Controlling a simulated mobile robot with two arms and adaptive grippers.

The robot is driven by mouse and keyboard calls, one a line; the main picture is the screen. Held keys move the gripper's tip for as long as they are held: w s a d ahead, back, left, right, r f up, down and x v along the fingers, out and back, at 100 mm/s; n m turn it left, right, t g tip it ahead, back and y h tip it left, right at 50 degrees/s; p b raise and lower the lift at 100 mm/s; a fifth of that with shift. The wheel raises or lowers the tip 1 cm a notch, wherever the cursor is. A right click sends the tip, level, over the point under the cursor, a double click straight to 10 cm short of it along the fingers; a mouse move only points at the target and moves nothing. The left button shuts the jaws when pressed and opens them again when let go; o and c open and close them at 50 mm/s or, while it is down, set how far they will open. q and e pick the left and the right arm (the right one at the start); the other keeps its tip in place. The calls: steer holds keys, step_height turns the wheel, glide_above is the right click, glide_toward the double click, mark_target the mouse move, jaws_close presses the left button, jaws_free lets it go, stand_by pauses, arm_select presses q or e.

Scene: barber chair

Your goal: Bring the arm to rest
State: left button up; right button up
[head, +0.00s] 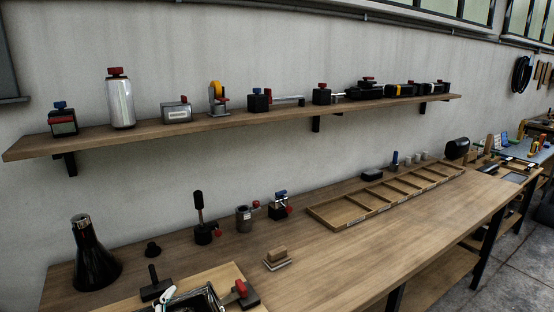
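Neither of my grippers can be made out in the head view, and no arm of mine clearly shows. A dark object with a white strip (188,299) is cut off by the bottom edge, and I cannot tell what it is. It lies by a wooden board (222,275) on the workbench (330,260). No barber chair is in view.
A wall shelf (215,132) holds a silver canister (120,101) and several small devices. On the bench stand a black cone-shaped vessel (94,258), small clamps, a stacked block (277,257) and a compartmented wooden tray (345,213).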

arm_select(q)
steer(key=s+f+n+g, duration=0.3)
steer(key=s+f+g, duration=0.15)
steer(key=s, duration=0.55)
steer(key=s+f+n+g, duration=0.3)
steer(key=s+f, duration=0.3)
steer(key=s, duration=0.3)
steer(key=s+f+n+g, duration=0.3)
steer(key=s+f+g, duration=0.15)
steer(key=s, duration=0.55)
step_height(320, 180, down, 31)
steer(key=s+b, duration=0.2)
steer(key=b, duration=0.3)
steer(key=s+a+f+g+b, duration=0.1)
steer(key=s+f+b, duration=0.1)
steer(key=s+f, duration=0.6)
steer(key=s+a+f+g+b, duration=0.1)
steer(key=s+a+f+b, duration=0.1)
steer(key=s+f, duration=0.7)
step_height(320, 180, down, 5)
steer(key=shift+s+f+m+b, duration=0.1)
steer(key=shift+s+m+b, duration=0.1)
steer(key=shift+m+b, duration=0.25)
